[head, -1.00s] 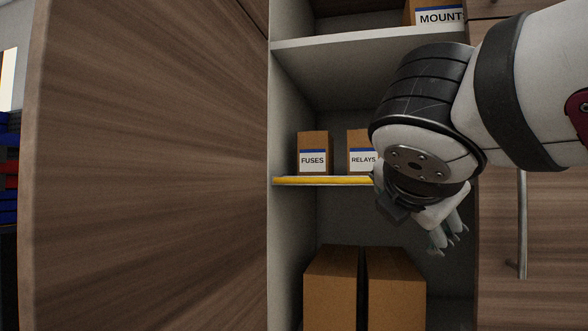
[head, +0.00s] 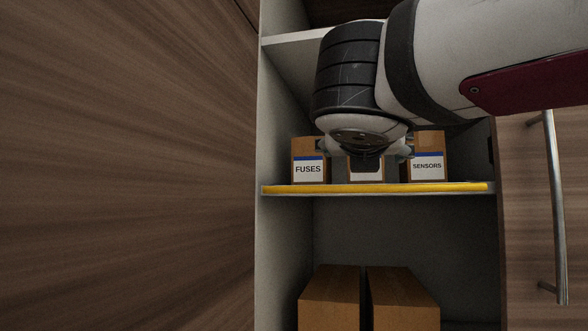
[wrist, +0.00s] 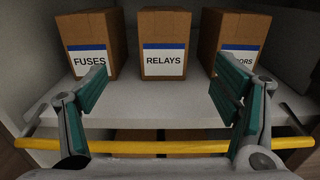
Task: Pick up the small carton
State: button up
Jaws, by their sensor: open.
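Three small brown cartons stand upright in a row on the middle shelf (head: 330,194). The FUSES carton (head: 308,170) is at left, and it also shows in the wrist view (wrist: 85,45). The RELAYS carton (wrist: 164,45) is in the middle; in the head view my arm hides most of it. The SENSORS carton (head: 428,158) is at right, partly behind a finger in the wrist view (wrist: 233,35). My gripper (wrist: 161,88) is open and empty in front of the RELAYS carton, its fingers spread wide to either side and apart from it.
A yellow strip (head: 370,188) runs along the shelf's front edge, below my fingers. Two larger brown boxes (head: 331,295) stand on the level below. A wooden door panel (head: 130,170) fills the left, and a door with a metal handle (head: 555,200) is at right.

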aim_at(379, 177)
jog(key=x, duration=0.8)
jog(key=shift+w, duration=0.15)
jog(key=shift+d+p+x, duration=0.15)
jog(key=shift+p+x, duration=0.05)
jog(key=shift+x, duration=1.15)
jog(key=shift+d+p+x, duration=0.15)
jog(key=shift+p+x, duration=0.05)
jog(key=shift+x, duration=1.2)
jog(key=shift+r, duration=0.2)
jog(key=c, duration=1.5)
